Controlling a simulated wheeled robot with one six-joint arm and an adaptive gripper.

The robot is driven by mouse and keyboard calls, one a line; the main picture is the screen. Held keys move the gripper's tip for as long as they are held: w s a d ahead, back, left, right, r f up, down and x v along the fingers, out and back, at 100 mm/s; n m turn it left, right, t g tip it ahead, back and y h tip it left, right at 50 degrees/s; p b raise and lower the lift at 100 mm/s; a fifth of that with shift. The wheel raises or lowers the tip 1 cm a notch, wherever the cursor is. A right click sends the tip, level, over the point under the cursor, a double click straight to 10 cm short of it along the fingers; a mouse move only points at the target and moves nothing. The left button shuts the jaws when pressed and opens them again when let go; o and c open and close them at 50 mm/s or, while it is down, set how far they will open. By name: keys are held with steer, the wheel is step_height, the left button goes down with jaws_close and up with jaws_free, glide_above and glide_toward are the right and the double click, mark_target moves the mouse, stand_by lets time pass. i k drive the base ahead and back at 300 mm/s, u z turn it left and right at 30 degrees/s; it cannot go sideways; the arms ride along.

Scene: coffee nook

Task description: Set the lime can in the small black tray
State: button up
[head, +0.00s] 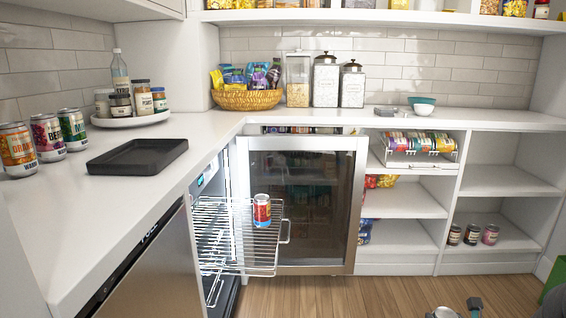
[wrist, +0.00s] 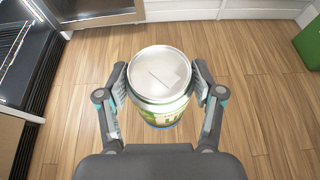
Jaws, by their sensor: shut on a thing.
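My gripper (wrist: 158,88) is shut on a can (wrist: 160,75) with a silver top and a green and pale label, which I take for the lime can. The can is upright between the two fingers, above the wood floor. In the head view only a bit of my gripper (head: 475,304) shows at the bottom edge. The small black tray (head: 137,156) lies empty on the left counter.
Several cans (head: 46,137) stand on the counter left of the tray. A round white tray (head: 130,118) with jars is behind it. A fridge door (head: 300,200) stands open, with a wire rack (head: 236,235) pulled out bearing a red-blue can (head: 262,210). The floor (head: 400,296) is clear.

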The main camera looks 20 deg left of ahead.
mark_target(152, 151)
steer(key=u, duration=1.1)
